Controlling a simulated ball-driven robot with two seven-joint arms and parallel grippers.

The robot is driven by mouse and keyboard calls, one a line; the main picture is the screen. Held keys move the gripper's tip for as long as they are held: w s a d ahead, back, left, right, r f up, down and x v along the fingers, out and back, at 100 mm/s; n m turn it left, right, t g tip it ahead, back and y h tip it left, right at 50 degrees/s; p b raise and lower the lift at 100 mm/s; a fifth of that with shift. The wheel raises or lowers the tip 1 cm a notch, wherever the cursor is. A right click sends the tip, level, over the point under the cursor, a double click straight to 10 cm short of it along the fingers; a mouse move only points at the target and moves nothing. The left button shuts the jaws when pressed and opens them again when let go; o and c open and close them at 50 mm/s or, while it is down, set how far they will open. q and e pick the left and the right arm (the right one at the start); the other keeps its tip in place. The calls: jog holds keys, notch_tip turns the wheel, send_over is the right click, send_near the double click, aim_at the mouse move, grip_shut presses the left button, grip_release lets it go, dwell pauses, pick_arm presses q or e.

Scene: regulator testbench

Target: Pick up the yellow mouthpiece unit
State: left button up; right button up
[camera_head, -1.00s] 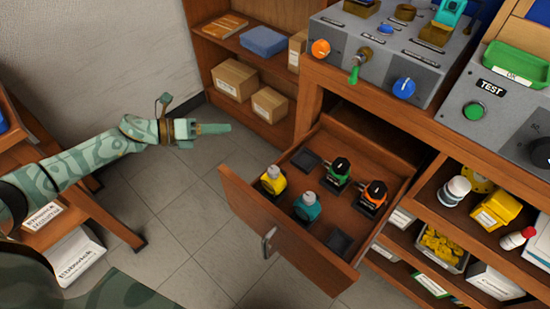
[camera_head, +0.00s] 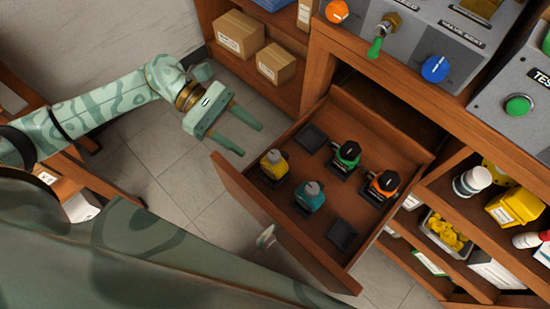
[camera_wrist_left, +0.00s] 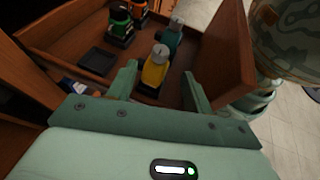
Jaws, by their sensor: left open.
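The yellow mouthpiece unit (camera_head: 274,165) stands upright on a dark base at the left end of the open wooden drawer (camera_head: 235,188). It has a grey top. My left gripper (camera_head: 251,140) is open and empty, above the drawer's left end, close to the unit but apart from it. In the left wrist view the yellow unit (camera_wrist_left: 155,70) shows beyond and between the two open fingers (camera_wrist_left: 158,85). My right gripper is not seen in either view.
The drawer also holds a teal unit (camera_head: 309,196), a green unit (camera_head: 346,156) and an orange unit (camera_head: 383,187), plus empty dark holders (camera_head: 311,138) (camera_head: 341,235). A grey control panel (camera_head: 400,50) stands above. Shelves with bottles (camera_head: 472,181) lie right.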

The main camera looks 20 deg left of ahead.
aim_at(280, 160)
pick_arm(q)
jog(key=b+x, duration=0.1)
jog(key=x, duration=0.9)
jog(key=shift+r, duration=0.2)
grip_shut()
